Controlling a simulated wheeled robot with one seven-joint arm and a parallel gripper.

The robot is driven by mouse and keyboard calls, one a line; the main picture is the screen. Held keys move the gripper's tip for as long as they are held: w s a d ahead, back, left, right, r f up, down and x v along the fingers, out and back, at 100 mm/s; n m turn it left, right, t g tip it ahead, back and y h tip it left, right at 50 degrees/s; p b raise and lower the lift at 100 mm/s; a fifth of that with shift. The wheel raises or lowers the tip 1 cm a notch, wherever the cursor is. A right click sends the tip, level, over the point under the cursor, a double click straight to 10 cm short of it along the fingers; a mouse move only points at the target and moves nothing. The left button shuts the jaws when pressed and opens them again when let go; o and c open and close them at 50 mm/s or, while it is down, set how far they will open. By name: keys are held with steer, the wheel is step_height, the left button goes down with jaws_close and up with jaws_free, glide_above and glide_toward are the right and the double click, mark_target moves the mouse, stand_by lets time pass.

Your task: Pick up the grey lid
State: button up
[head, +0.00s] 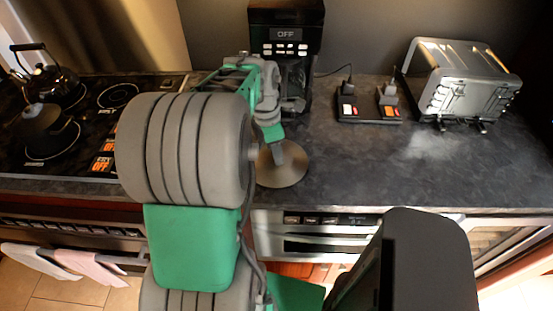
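The grey lid (283,172) is a round, brownish-grey disc. It appears over the dark counter, near the front edge and just right of my arm. My gripper (277,141) is right above the lid's middle, with a green and grey finger part reaching down to it. The lid's knob, if it has one, is hidden behind the gripper. I cannot tell whether the fingers are closed on it, or whether the lid rests on the counter or hangs slightly above it.
A black coffee machine (286,30) stands behind my gripper. A toaster (465,85) and a power strip (368,112) sit to the right. A stove with a kettle (50,83) and a dark pot (47,128) is left. The right front counter (440,180) is clear.

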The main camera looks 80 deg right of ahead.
steer(key=shift+c, duration=0.3)
jaws_close()
steer(key=shift+r, duration=0.1)
